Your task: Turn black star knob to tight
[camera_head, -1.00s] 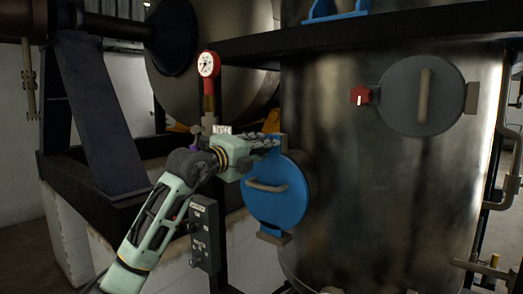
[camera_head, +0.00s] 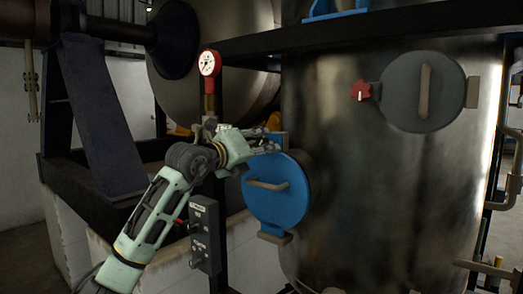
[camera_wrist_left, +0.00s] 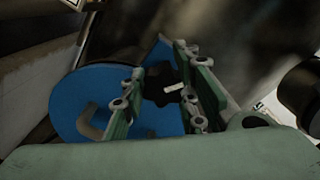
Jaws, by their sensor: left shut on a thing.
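The black star knob (camera_wrist_left: 160,88) sits at the edge of the round blue hatch (camera_wrist_left: 76,98), with a pale mark on it in the left wrist view. The blue hatch also shows in the head view (camera_head: 283,208), low on the metal vessel. My left gripper (camera_wrist_left: 164,80) has a finger on each side of the knob and is shut on it. In the head view the left gripper (camera_head: 276,146) is at the hatch's upper edge, and its fingers hide the knob. My right gripper is not in view.
A grey hatch (camera_head: 398,92) with a red star knob (camera_head: 361,91) is higher on the vessel (camera_head: 370,210). A red gauge (camera_head: 209,64) on a pipe stands behind my left wrist. A dark control box (camera_head: 205,234) is below the wrist.

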